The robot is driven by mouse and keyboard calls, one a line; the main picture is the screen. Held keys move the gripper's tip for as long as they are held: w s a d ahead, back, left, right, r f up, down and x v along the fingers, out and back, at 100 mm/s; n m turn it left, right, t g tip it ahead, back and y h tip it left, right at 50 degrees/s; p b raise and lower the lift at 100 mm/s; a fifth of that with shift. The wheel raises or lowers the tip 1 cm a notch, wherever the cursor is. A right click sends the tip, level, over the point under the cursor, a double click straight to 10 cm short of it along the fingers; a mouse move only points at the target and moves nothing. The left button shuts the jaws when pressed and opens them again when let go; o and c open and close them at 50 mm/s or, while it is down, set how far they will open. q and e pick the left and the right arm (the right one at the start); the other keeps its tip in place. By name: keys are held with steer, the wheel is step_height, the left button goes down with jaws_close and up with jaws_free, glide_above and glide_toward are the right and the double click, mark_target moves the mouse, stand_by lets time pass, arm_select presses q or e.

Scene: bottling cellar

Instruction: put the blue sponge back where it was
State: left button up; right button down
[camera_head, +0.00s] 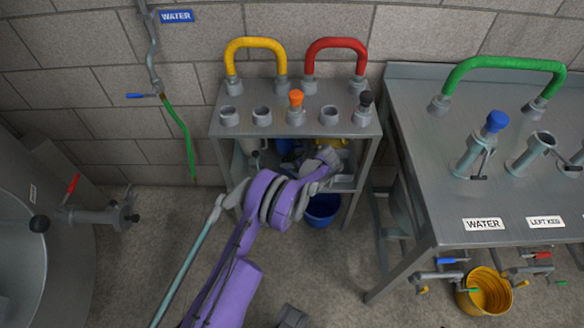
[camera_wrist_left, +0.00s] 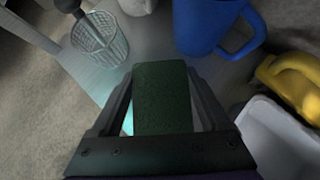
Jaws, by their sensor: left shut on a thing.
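My left gripper (camera_wrist_left: 161,78) is shut on a dark green sponge-like block (camera_wrist_left: 163,100), which sits between its two fingers in the left wrist view. The block looks green, not blue, and I see no blue sponge in either view. In the head view, my left arm reaches to the front of the grey shelf unit (camera_head: 364,150), with the gripper (camera_head: 328,158) at its lower shelf; the fingers and block cannot be made out there. A grey shelf surface (camera_wrist_left: 110,78) lies beyond the block; whether the block touches it I cannot tell. My right gripper is not seen.
Around the block in the wrist view are a mesh cup (camera_wrist_left: 100,42) with a dark-handled tool, a blue jug (camera_wrist_left: 205,25), a yellow object (camera_wrist_left: 292,75) and a white tub (camera_wrist_left: 280,140). A blue bucket (camera_head: 322,210) stands below the shelf. A steel bench (camera_head: 420,160) stands right.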

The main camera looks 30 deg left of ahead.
arm_select(q)
step_height(320, 180, down, 5)
steer(key=shift+r+b, duration=0.2)
steer(key=shift+b, duration=0.25)
steer(key=shift+w+a+f, duration=0.1)
steer(key=shift+w, duration=0.05)
steer(key=shift+f, duration=0.15)
steer(key=o, duration=1.1)
steer(key=shift+o, duration=0.2)
steer(key=shift+r, duration=0.4)
steer(key=p+v, duration=0.1)
steer(key=v, duration=1)
steer(key=shift+d+r+p, duration=0.15)
steer(key=shift+d+p, duration=0.2)
steer(key=shift+d, duration=0.05)
